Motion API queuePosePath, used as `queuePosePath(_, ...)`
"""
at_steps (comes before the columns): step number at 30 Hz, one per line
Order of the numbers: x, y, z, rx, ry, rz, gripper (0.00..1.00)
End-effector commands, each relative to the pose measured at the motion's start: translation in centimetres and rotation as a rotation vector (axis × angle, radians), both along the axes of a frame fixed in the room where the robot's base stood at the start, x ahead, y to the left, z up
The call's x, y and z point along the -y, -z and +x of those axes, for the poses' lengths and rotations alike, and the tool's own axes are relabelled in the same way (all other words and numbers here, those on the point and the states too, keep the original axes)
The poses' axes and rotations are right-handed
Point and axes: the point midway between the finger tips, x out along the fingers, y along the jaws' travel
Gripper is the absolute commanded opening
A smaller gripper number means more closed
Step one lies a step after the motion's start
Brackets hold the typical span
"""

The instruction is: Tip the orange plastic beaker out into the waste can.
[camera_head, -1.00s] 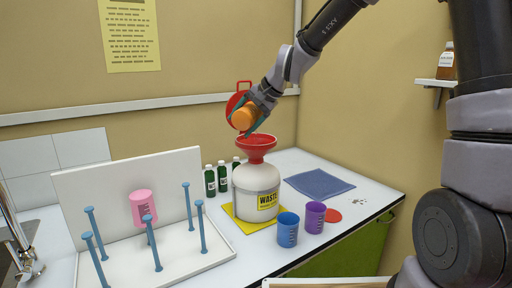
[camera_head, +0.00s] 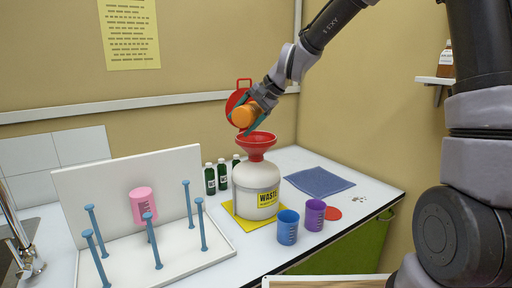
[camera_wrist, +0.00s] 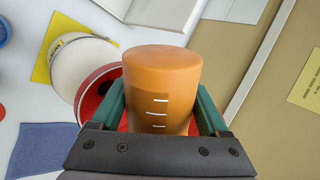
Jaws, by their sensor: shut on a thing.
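The orange plastic beaker (camera_head: 243,116) is held in my gripper (camera_head: 255,114), tilted above the red funnel (camera_head: 257,143) of the waste can (camera_head: 256,192). In the wrist view the beaker (camera_wrist: 160,85) sits between the two green fingers of my gripper (camera_wrist: 160,110), with its closed base and white scale marks showing. Its mouth and contents are hidden. The white waste can stands on a yellow mat (camera_head: 243,226); it also shows in the wrist view (camera_wrist: 85,62), beside the funnel's red rim (camera_wrist: 97,92). A red lid (camera_head: 236,98) stands raised behind the beaker.
A blue beaker (camera_head: 288,228) and a purple beaker (camera_head: 315,214) stand right of the can. Green bottles (camera_head: 222,176) stand behind it. A peg rack (camera_head: 160,262) holds a pink beaker (camera_head: 143,204). A blue cloth (camera_head: 320,182) lies at right.

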Motion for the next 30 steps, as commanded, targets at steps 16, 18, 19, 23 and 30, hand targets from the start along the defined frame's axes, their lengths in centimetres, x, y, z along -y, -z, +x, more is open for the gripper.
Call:
queuePosePath(16, 0.1, -0.6, 0.4, -0.120, 0.000, 0.051, 0.19)
queuePosePath(18, 0.2, -0.8, 0.4, -0.157, 0.001, 0.067, 0.19)
queuePosePath(19, 0.2, -0.8, 0.5, -0.174, 0.001, 0.073, 0.19)
queuePosePath(23, 0.3, -1.2, 0.7, -0.254, 0.001, 0.107, 0.19)
queuePosePath(30, 0.5, -0.1, 1.2, -0.399, 0.001, 0.167, 0.19)
